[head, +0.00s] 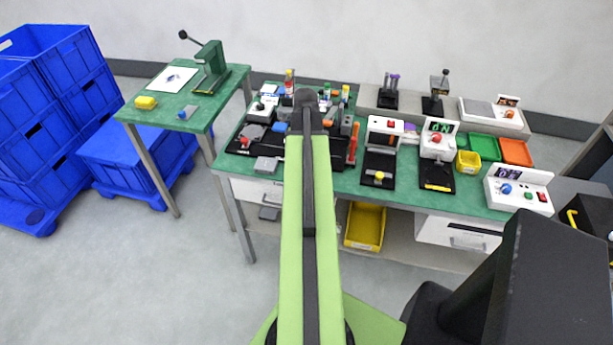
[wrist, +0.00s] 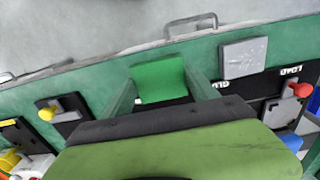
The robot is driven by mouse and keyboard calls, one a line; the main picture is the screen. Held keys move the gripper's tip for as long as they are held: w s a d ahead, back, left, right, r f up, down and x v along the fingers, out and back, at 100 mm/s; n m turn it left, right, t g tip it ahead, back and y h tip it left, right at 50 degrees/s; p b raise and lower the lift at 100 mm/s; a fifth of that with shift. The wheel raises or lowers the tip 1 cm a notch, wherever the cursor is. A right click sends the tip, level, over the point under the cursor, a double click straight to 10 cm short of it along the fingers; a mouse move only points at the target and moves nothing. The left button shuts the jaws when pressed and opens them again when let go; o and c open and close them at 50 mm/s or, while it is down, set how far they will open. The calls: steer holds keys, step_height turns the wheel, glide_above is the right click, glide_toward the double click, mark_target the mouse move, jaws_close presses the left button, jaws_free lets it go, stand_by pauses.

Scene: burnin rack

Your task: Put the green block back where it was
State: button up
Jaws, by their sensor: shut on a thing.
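The green block (wrist: 160,82) shows in the wrist view between the two fingers of my gripper (wrist: 160,92), which is shut on it. The block is over the front part of the green bench top (wrist: 95,78). Whether it is clear of the surface or touching it, I cannot tell. A black base with white lettering (wrist: 270,83) lies close by, partly hidden by the block and my gripper. In the head view my arm covers the block and the fingers.
A grey plate (wrist: 243,57) lies to the right in the wrist view, near a red knob (wrist: 300,90). A yellow-knobbed fixture (wrist: 46,113) is to the left.

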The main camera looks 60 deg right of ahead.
step_height(320, 180, down, 4)
steer(key=b, duration=0.4)
steer(key=shift+f, duration=0.2)
steer(key=shift+r, duration=0.2)
steer(key=shift+f, duration=0.15)
steer(key=o, duration=1.4)
step_height(320, 180, up, 13)
steer(key=p, duration=1.2)
steer(key=shift+f, duration=0.3)
